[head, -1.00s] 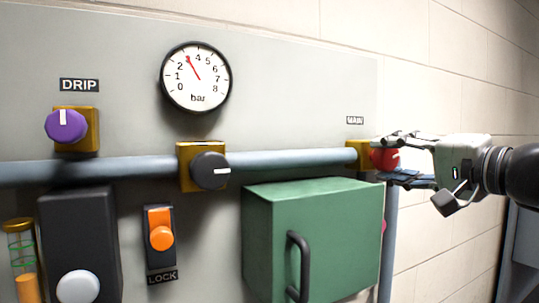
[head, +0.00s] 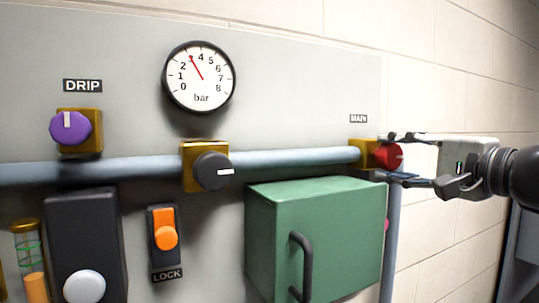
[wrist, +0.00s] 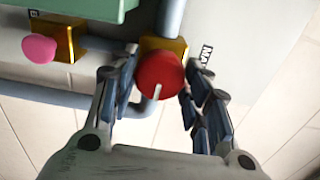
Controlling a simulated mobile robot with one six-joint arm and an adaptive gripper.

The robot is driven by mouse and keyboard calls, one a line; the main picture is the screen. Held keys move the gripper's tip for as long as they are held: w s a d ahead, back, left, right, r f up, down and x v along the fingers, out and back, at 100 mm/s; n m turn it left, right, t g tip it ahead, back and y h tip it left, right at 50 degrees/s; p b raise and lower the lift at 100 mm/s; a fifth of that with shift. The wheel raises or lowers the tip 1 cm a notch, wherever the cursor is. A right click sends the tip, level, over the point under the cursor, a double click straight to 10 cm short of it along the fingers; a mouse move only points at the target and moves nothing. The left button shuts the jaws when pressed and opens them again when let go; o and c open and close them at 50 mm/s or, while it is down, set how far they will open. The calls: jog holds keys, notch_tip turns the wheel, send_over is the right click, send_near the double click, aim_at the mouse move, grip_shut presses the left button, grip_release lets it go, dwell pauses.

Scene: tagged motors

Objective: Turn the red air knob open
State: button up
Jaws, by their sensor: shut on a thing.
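The red knob (head: 388,156) sits on a brass valve block (head: 366,150) at the right end of the grey pipe, by the MAIN label (head: 358,118). In the wrist view the red knob (wrist: 160,73) is a round cap with a white mark pointing down toward my palm. My gripper (head: 391,158) reaches in from the right, one finger above the knob and one below. In the wrist view its fingers (wrist: 164,62) lie on either side of the knob, shut on it. The exact contact is hard to make out.
A green cabinet (head: 315,240) juts out just below the knob. A pressure gauge (head: 199,77) reads about 3 bar. A black knob (head: 212,171), a purple DRIP knob (head: 68,128) and an orange LOCK switch (head: 165,237) are further left. A pink knob (wrist: 40,48) shows in the wrist view.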

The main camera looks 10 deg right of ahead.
jog(key=o, duration=1.1)
jog(key=shift+s, duration=0.1)
jog(key=v, duration=1.1)
jog(key=shift+s+d, duration=0.15)
jog(key=shift+s, duration=0.25)
